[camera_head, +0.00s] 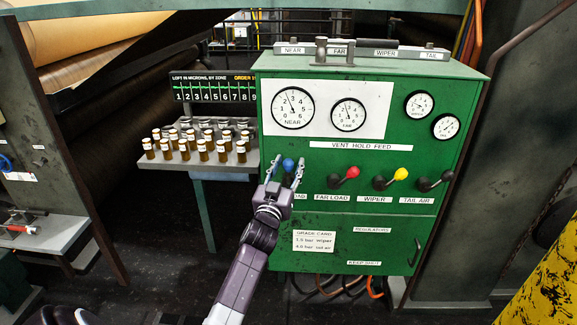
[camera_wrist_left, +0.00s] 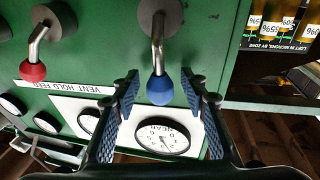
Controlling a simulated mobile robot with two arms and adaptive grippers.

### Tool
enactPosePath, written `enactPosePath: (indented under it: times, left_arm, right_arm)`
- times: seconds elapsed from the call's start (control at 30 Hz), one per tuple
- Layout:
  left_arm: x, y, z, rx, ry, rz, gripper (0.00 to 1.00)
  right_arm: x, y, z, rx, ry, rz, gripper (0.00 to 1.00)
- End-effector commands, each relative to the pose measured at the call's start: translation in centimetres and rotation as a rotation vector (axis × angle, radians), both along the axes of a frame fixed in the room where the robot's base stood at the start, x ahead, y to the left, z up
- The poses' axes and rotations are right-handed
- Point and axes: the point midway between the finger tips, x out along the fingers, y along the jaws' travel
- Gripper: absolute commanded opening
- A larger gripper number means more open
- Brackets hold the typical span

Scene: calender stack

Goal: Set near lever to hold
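The near lever's blue knob (camera_head: 288,164) is at the left end of the lever row on the green panel. In the left wrist view, the blue knob (camera_wrist_left: 160,90) hangs on a metal stem pointing roughly straight toward the near gauge (camera_wrist_left: 162,137). My left gripper (camera_head: 285,171) is open at the knob, with one finger on each side. In the wrist view, gaps show between the knob and both fingers (camera_wrist_left: 171,104). The gripper covers the lever's base and part of its label in the head view.
A shelf of several sample bottles (camera_head: 200,170) is close on the left.

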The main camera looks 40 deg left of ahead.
Motion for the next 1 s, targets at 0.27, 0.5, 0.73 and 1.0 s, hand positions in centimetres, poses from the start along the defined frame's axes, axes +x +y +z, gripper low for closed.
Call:
enactPosePath:
  times: [0.27, 0.5, 0.73, 1.0]
  left_arm:
    - [-0.7, -0.3, -0.1, 0.001, -0.001, 0.0, 0.4]
    - [-4.6, -1.7, -0.9, -0.001, 0.002, 0.0, 0.4]
    - [-8.7, -3.2, -1.6, -0.001, 0.002, 0.001, 0.4]
    - [-11.0, -4.1, -1.9, 0.0, -0.001, 0.0, 0.4]
  right_arm:
    - [-0.1, 0.1, 0.0, 0.002, 0.001, -0.001, 0.4]
    - [-0.1, 0.2, 0.0, 0.002, 0.0, -0.001, 0.4]
    - [0.0, 0.2, 0.0, 0.002, 0.0, -0.001, 0.4]
    - [0.0, 0.2, 0.0, 0.002, 0.0, -0.001, 0.4]
